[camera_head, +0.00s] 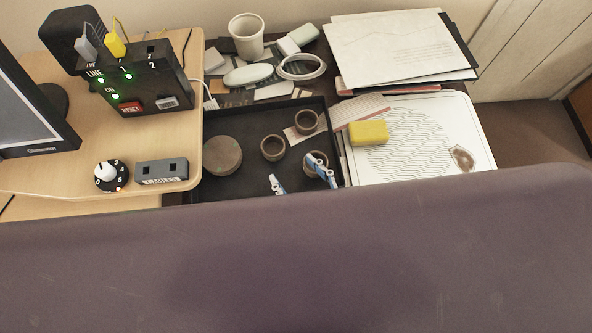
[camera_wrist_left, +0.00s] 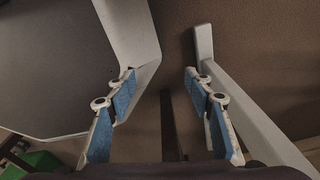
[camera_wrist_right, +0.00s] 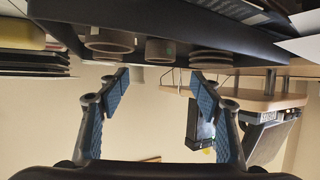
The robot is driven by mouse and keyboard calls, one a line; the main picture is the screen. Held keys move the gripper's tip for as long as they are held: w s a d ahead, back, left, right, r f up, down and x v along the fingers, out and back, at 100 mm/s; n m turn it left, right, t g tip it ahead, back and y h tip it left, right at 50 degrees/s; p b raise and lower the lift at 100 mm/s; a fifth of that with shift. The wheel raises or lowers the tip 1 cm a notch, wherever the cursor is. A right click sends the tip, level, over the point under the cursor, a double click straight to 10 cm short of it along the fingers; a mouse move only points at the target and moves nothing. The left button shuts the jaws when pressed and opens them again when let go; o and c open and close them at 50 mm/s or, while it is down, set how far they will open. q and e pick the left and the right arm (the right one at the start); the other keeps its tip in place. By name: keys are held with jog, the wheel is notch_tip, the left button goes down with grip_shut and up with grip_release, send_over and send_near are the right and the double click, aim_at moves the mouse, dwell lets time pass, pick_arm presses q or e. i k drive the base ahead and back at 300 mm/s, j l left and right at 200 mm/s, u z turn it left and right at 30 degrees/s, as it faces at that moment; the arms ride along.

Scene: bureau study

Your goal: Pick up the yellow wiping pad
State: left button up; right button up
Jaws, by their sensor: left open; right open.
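The yellow wiping pad (camera_head: 368,132) lies on the white board with a wavy-line pattern (camera_head: 425,165), right of the black tray (camera_head: 240,125). A yellow block at the upper left of the upside-down right wrist view (camera_wrist_right: 20,34) looks like the same pad. My right gripper (camera_head: 299,178) is open over the tray's front part, left of and nearer than the pad. Its spread fingers also show in the right wrist view (camera_wrist_right: 160,90), with nothing between them. My left gripper (camera_wrist_left: 160,92) is open and empty in its wrist view, away from the pad; the head view does not show it.
Small brown cups (camera_head: 272,148) and a round brown lid-like disc (camera_head: 222,155) stand in the tray. Behind are a white cup (camera_head: 247,36), a white ring (camera_head: 301,67) and stacked papers (camera_head: 395,50). A large purple-grey surface (camera_head: 300,260) blocks the foreground. A black switch box (camera_head: 140,85) stands left.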

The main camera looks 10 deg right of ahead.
aim_at(372, 132)
jog(key=z, duration=0.95)
